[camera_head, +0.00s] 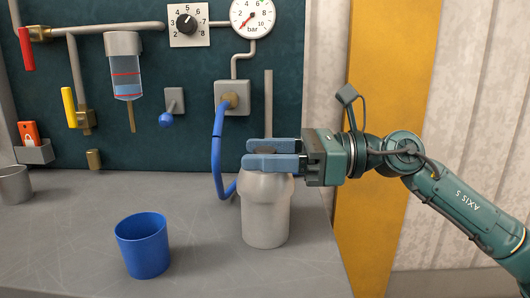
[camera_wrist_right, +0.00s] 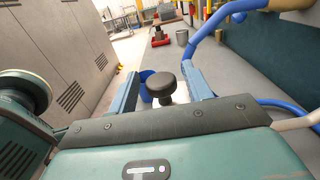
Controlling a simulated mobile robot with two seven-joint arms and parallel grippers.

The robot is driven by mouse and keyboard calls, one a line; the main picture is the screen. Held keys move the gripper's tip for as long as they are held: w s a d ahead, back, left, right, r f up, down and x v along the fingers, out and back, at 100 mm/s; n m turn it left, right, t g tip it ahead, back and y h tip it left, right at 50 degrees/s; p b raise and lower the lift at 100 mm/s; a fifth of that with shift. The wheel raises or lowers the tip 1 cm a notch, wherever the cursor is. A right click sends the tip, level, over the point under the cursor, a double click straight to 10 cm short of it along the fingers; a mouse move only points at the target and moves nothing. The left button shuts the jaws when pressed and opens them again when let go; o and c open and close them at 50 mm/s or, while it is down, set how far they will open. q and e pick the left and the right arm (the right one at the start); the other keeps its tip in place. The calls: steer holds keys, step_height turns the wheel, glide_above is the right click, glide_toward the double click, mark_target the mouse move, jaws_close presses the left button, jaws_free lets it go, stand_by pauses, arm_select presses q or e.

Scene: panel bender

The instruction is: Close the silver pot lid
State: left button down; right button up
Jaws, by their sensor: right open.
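The silver-grey pot (camera_head: 265,218) stands upright on the bench near its right edge. Its wider top part lies under my right gripper (camera_head: 248,155), so I cannot tell how the lid sits. The fingers are open, with a gap visible on both sides of the knob. In the head view the fingers lie level across the pot's top and hide most of the knob. My left gripper is out of view.
A blue cup (camera_head: 143,246) stands on the grey bench (camera_head: 200,225) left of the pot. A blue hose (camera_head: 217,150) hangs from the wall panel just behind the pot. A grey cup (camera_head: 14,185) stands at the far left. The bench's middle is clear.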

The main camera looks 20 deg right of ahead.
steer(key=shift+d, duration=0.15)
steer(key=shift+s+d+f, duration=0.15)
steer(key=shift+d, duration=0.15)
arm_select(q)
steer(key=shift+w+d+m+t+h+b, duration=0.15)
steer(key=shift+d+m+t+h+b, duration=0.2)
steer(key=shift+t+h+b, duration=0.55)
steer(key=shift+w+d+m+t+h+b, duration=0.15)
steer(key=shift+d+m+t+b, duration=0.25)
steer(key=shift+b, duration=0.9)
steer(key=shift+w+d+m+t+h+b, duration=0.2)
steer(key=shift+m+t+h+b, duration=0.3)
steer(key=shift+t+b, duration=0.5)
arm_select(e)
steer(key=v, duration=1.2)
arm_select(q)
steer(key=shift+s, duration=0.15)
arm_select(e)
steer(key=shift+s+d, duration=0.1)
steer(key=shift+s, duration=0.1)
